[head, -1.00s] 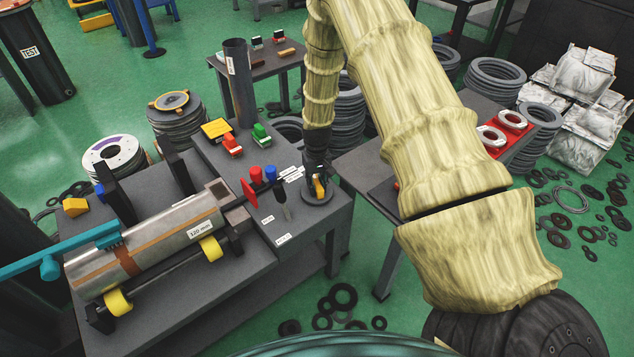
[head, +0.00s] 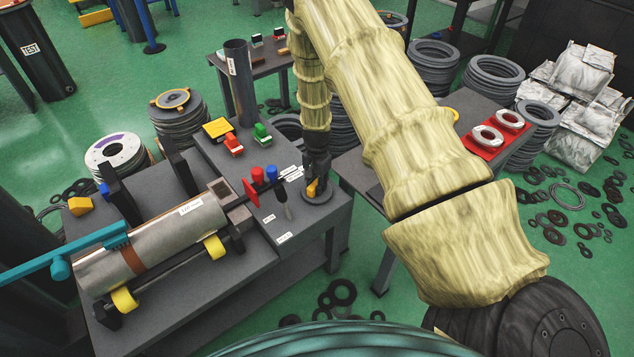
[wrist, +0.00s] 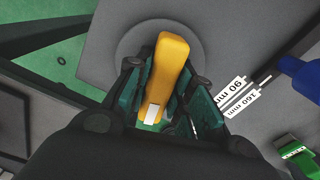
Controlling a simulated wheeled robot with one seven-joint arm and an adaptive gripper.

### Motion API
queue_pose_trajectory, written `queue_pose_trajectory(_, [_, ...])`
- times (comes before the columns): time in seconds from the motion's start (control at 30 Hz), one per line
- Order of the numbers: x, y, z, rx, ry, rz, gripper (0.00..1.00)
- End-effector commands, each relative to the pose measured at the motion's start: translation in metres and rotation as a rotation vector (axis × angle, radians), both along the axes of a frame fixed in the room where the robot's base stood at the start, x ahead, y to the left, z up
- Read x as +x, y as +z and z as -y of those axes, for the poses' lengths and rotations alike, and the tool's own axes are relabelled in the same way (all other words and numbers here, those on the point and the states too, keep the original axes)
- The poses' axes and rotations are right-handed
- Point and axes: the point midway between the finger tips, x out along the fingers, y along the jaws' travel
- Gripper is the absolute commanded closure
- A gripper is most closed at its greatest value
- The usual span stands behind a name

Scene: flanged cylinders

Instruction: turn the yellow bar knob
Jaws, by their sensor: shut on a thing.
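The yellow bar knob (wrist: 168,70) stands on a round grey base (wrist: 128,48) on the grey bench. A white mark is on its near end in the wrist view. My gripper (wrist: 160,92) has its dark green pads on both sides of the bar and is shut on it. In the head view, my gripper (head: 315,172) points down onto the knob (head: 312,188) near the bench's right corner. Part of the bar is hidden behind the fingers there.
Blue, red and black-handled controls (head: 270,180) stand close left of the knob. A steel cylinder (head: 160,240) lies on yellow rollers further left. Red and green switches (head: 262,134) and a dark upright tube (head: 239,85) stand behind.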

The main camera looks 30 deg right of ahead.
Motion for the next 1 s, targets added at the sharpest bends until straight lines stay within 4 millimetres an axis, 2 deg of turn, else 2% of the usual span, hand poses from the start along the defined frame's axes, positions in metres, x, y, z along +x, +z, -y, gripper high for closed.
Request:
queue_pose_trajectory(0.6, [0.0009,0.0016,0.0009,-0.003,-0.579,0.002,1.00])
queue_pose_trajectory(1.0, [0.0013,0.0015,0.0005,-0.002,-0.866,0.002,1.00])
